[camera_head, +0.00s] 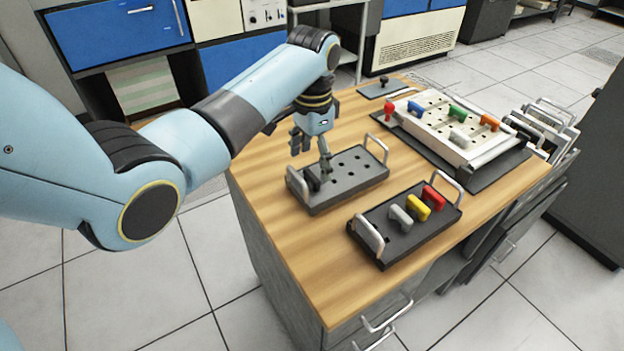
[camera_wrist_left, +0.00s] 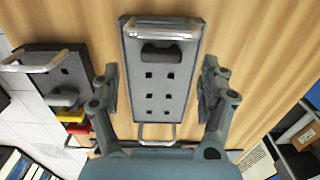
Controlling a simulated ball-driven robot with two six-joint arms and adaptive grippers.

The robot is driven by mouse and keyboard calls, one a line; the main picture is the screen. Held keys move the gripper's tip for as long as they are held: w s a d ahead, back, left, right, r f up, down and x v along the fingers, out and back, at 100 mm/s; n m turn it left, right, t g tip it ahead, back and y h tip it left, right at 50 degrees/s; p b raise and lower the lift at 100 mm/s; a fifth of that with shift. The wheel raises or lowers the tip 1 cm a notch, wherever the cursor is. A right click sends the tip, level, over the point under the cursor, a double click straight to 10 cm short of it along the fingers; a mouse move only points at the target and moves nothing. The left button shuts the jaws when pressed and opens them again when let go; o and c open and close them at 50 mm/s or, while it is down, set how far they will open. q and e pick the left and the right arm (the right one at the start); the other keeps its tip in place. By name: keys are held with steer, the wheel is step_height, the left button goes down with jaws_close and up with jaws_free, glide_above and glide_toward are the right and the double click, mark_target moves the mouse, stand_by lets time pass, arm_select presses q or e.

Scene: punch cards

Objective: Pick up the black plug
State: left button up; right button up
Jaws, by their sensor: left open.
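The black plug (camera_head: 313,178) sits at the left end of a grey holed tray (camera_head: 345,187) on the wooden table, partly hidden by a gripper finger in the head view. In the left wrist view the black plug (camera_wrist_left: 161,52) shows as a dark rounded grip near the top of the tray (camera_wrist_left: 160,122). My left gripper (camera_head: 312,157) is open, above the tray's left part. In the wrist view its fingers (camera_wrist_left: 160,88) stand wide on both sides of the tray, with nothing between them held. My right gripper is in neither view.
A second tray (camera_head: 385,242) nearer the front holds a grey, a yellow and a red plug. A white panel (camera_head: 440,125) with several coloured plugs lies at the back right. Wire handles rise from both tray ends. Bare wood (camera_head: 290,235) lies left of the front tray.

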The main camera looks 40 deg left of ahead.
mark_target(312, 175)
arm_select(q)
step_height(312, 175, down, 5)
steer(key=c, duration=1)
steer(key=shift+c, duration=0.2)
steer(key=shift+a+r, duration=0.1)
steer(key=shift+r, duration=0.05)
step_height(312, 175, up, 4)
steer(key=shift+r, duration=0.1)
steer(key=s+d+r+p, duration=0.7)
steer(key=d+r+p, duration=0.1)
steer(key=r, duration=0.3)
steer(key=shift+s+d+r, duration=0.3)
steer(key=shift+s+d, duration=0.05)
steer(key=shift+s, duration=0.05)
stand_by(0.4)
